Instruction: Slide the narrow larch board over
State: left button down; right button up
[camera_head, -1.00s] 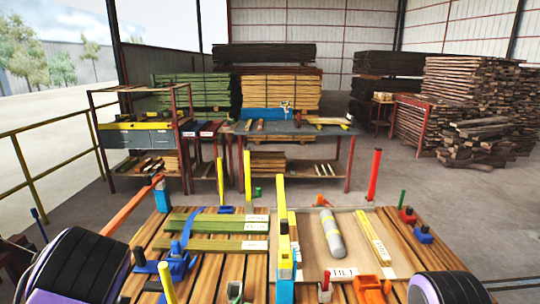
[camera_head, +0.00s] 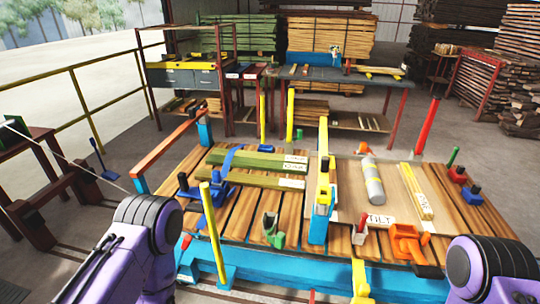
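The work table (camera_head: 215,218) has a slatted wood top and a blue frame. Two green-tinted boards lie on its left half, one behind (camera_head: 250,158) and one in front (camera_head: 250,177), with white labels too small to read. A narrow pale yellow board (camera_head: 417,192) lies on the tan panel (camera_head: 345,180) on the right half, beside a grey cylinder (camera_head: 373,180). I cannot tell from the labels which board is larch. My purple arms show at the lower left and lower right, with no fingers visible. No gripper is seen touching a board.
A yellow and blue upright clamp (camera_head: 324,195) stands between the two halves. Orange (camera_head: 408,243) and blue (camera_head: 187,188) clamps sit around the edges. A tall yellow post (camera_head: 213,238) stands at the front left, a red post (camera_head: 427,125) at the back right. Shelving and lumber stacks stand behind.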

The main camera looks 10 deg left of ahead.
aim_at(249, 180)
jog(key=z, duration=3.45)
jog(key=k, duration=2.6)
jog(key=u, duration=1.8)
jog(key=i, duration=0.5)
